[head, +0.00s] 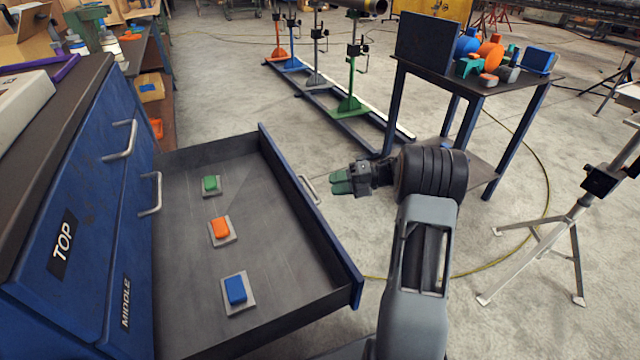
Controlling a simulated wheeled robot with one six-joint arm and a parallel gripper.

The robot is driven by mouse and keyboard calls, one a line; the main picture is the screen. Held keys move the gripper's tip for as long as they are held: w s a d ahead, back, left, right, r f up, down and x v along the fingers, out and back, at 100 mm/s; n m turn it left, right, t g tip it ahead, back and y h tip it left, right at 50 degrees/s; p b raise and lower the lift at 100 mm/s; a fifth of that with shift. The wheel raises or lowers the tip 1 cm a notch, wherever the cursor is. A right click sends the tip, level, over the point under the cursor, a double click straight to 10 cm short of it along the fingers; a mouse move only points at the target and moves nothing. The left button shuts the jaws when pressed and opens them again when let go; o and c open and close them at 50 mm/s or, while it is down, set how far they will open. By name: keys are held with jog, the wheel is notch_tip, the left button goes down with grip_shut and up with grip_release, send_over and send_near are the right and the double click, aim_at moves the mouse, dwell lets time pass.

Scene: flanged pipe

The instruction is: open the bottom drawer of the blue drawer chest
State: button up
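The blue drawer chest (85,185) stands at the left, with TOP and MIDDLE labels on its two closed upper drawers. The drawer below them, the bottom drawer (285,295), is pulled far out. Inside it, a green block (210,184), an orange block (220,228) and a blue block (235,289) sit apart on grey pads. The bottom drawer's handle (311,190) is on the outer side of its front. My gripper (340,182), with green fingertips, is just right of this handle and looks apart from it. Whether its fingers are parted is unclear.
A dark table (487,85) with colored parts stands behind my arm. A rack of pipe stands (330,95) is at the back, and a grey tripod (560,225) at the right. A yellow hose (545,190) lies on the floor. Floor between drawer and table is clear.

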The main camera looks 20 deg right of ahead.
jog(key=p+v, duration=0.1)
jog(key=v, duration=0.5)
jog(key=shift+r, duration=0.15)
dwell(0.3)
